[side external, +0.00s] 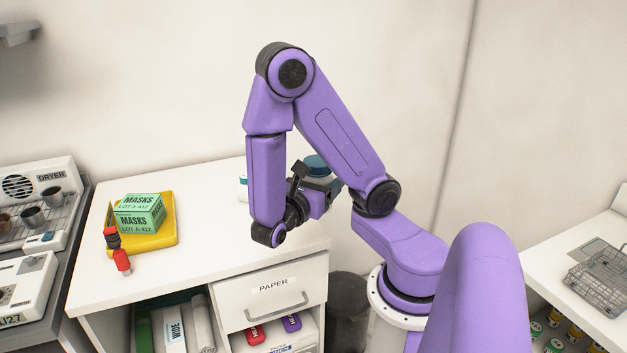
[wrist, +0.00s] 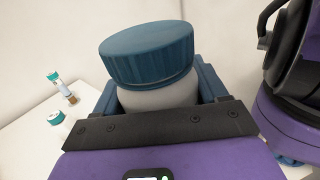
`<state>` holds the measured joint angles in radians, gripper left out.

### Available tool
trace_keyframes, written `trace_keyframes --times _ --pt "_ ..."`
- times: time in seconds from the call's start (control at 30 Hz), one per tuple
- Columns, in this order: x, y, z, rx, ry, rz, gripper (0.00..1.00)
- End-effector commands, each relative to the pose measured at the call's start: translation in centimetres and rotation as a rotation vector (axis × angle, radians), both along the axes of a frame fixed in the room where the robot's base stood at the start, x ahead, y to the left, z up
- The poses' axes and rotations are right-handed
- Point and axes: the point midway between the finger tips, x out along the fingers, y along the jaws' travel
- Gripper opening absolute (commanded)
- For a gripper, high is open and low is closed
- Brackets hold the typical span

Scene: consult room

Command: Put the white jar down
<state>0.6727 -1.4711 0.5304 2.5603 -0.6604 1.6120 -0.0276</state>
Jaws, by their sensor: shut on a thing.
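The white jar has a ribbed dark blue lid; in the wrist view its white body (wrist: 160,97) sits upright to slightly tilted between blue fingers. My gripper (side external: 322,184) is shut on the jar, at the right end of the white counter (side external: 190,275). In the side view the jar's blue lid (side external: 316,164) shows above the gripper, and most of its body is hidden. The jar's underside is out of sight, so I cannot tell whether it touches the counter.
A yellow tray (side external: 160,240) holds green mask boxes (side external: 139,212). A small white container (side external: 243,187) is partly hidden behind my arm. The wrist view shows a teal-capped jar (wrist: 56,118) and a small tube (wrist: 64,90). The counter's front middle is clear.

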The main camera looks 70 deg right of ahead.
Motion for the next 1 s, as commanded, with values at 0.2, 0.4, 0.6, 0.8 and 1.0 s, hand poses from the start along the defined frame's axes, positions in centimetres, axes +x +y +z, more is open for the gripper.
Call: trace_keyframes --times 0.2,0.4,0.6,0.8,1.0 --pt "-0.1 0.1 0.1 0.000 0.001 0.005 0.40" --pt "2.8 -0.5 -0.7 0.000 0.002 0.072 0.40" --pt "8.7 -1.7 -1.8 0.001 0.000 0.217 0.40" --pt "14.5 -3.2 -2.3 0.002 -0.001 0.368 0.40" --pt "20.0 -4.8 -2.1 0.001 -0.002 0.520 0.40"
